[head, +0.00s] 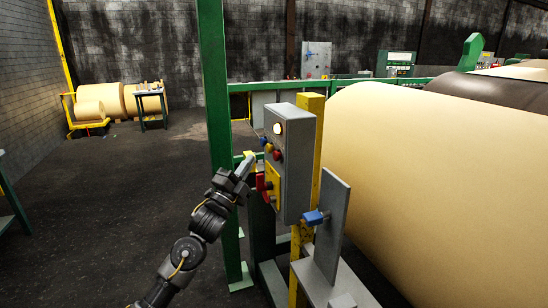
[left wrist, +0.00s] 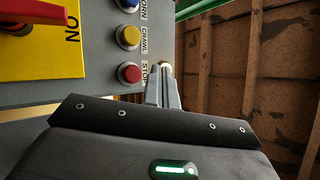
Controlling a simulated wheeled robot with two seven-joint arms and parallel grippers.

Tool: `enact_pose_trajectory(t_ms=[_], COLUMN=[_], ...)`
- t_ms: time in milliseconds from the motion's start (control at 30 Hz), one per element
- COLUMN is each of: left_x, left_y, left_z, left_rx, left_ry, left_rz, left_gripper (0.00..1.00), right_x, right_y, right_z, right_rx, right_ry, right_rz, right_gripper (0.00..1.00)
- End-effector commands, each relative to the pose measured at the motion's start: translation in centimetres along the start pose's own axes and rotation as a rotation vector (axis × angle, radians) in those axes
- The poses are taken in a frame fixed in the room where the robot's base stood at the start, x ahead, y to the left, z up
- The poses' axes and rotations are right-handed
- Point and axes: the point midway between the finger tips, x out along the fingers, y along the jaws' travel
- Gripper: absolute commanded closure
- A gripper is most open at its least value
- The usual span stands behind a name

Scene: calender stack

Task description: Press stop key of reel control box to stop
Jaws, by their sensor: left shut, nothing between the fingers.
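The grey reel control box (head: 297,165) stands on a yellow post. Its red stop key (head: 277,155) sits in a row with a blue key and a yellow key. In the left wrist view the red stop key (left wrist: 129,74) has a STOP label beside it, and the yellow key (left wrist: 128,37) is marked CRAWL. My left gripper (head: 246,165) is shut and empty, just in front of the box face. In the left wrist view its fingertips (left wrist: 164,72) lie just right of the STOP label; whether they touch the box cannot be told. My right gripper is out of view.
A red switch handle on a yellow plate (head: 268,184) projects below the keys. A green post (head: 216,110) stands left of the box. A large paper roll (head: 450,160) fills the right. A grey plate with a blue fitting (head: 315,217) stands low in front. Open floor lies left.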

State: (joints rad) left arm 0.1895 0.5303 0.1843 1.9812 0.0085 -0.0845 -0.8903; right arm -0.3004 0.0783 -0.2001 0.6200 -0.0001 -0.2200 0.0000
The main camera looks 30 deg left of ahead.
Motion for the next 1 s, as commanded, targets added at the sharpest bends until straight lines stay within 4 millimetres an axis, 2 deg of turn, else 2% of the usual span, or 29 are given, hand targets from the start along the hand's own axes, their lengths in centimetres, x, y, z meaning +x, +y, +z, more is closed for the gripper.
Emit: enact_pose_trajectory(t_ms=[200,400,1000], left_x=[1.8,2.6,2.8], left_y=[1.3,1.9,2.0], left_z=[-1.3,-1.9,-2.1], left_rx=[-0.003,-0.001,-0.001], left_ry=[0.0,0.0,0.001], left_rz=[-0.001,0.0,0.0], left_gripper=[1.0,1.0,1.0], right_x=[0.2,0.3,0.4], right_y=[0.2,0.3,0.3], right_z=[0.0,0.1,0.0], right_rx=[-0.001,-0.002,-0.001], right_ry=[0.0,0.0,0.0], right_rz=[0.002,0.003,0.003], right_gripper=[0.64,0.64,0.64])
